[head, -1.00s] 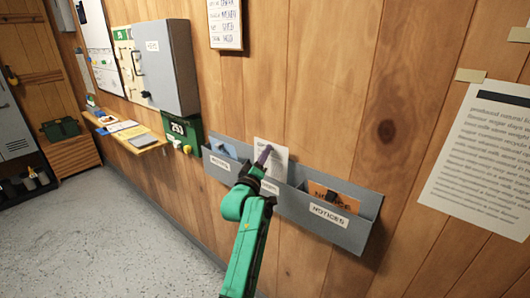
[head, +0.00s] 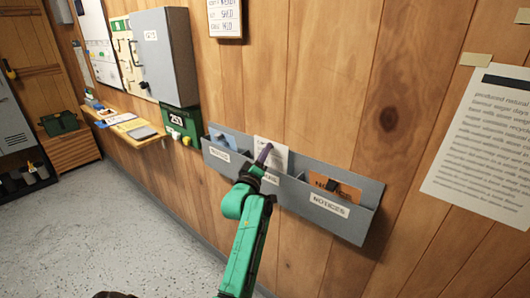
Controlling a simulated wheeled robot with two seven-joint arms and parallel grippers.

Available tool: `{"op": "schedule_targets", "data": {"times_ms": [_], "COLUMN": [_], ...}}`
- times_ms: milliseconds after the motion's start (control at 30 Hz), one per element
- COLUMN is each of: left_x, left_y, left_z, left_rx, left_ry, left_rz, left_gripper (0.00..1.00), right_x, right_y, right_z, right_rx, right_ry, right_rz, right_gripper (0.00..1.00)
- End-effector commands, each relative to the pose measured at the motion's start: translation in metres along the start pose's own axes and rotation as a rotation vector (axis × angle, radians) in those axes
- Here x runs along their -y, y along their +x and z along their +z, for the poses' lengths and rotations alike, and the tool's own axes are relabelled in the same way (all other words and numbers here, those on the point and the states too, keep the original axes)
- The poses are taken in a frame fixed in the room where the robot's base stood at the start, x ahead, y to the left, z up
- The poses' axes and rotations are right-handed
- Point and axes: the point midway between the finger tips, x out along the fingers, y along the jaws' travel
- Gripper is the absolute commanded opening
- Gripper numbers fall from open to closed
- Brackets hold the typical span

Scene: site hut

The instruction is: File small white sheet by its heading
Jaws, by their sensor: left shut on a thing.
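A grey wall rack (head: 353,229) with three side-by-side pockets hangs on the wood wall. My left gripper (head: 264,157) is at the middle pocket, shut on the small white sheet (head: 272,147). The sheet's upper part shows above the middle pocket; its lower part is hidden behind the gripper and the pocket front. Its heading is too small and covered to read. The right pocket's label (head: 329,205) reads NOTICES, and an orange sheet (head: 345,189) stands in it. A blue sheet (head: 222,139) stands in the left pocket. The middle label is partly hidden by my arm. My right gripper is not in view.
A large printed page (head: 485,140) is taped to the wall at the right. A grey cabinet (head: 163,60) and a wooden shelf (head: 135,131) with papers are on the wall at the left. The floor (head: 110,225) at the left is clear.

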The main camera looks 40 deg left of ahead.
Motion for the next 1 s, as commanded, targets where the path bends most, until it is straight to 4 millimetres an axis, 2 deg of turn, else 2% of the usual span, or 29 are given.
{"op": "schedule_targets", "data": {"times_ms": [133,167,233,533,667,767,867,1000], "left_x": [0.0,0.0,0.0,0.0,0.002,0.003,0.004,0.005], "left_y": [0.0,0.0,0.0,0.0,-0.007,-0.022,-0.047,-0.09], "left_z": [0.0,0.0,0.0,0.0,0.002,0.002,0.003,0.003], "left_rx": [0.0,0.0,0.0,0.0,0.002,0.002,0.002,0.002], "left_ry": [0.0,0.0,0.0,0.0,0.0,0.001,0.001,0.0], "left_rz": [0.0,0.0,0.0,-0.001,-0.002,-0.003,-0.003,-0.004], "left_gripper": [0.0,0.26,0.53,0.54,0.54,0.54,0.54,0.54], "right_x": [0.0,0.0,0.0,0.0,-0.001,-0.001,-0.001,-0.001], "right_y": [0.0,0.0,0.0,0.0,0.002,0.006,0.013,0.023], "right_z": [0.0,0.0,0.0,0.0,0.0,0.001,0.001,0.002], "right_rx": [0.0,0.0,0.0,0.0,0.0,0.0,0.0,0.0], "right_ry": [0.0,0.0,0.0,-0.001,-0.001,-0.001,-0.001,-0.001], "right_rz": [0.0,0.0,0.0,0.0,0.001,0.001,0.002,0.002], "right_gripper": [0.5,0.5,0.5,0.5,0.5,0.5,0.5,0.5]}}
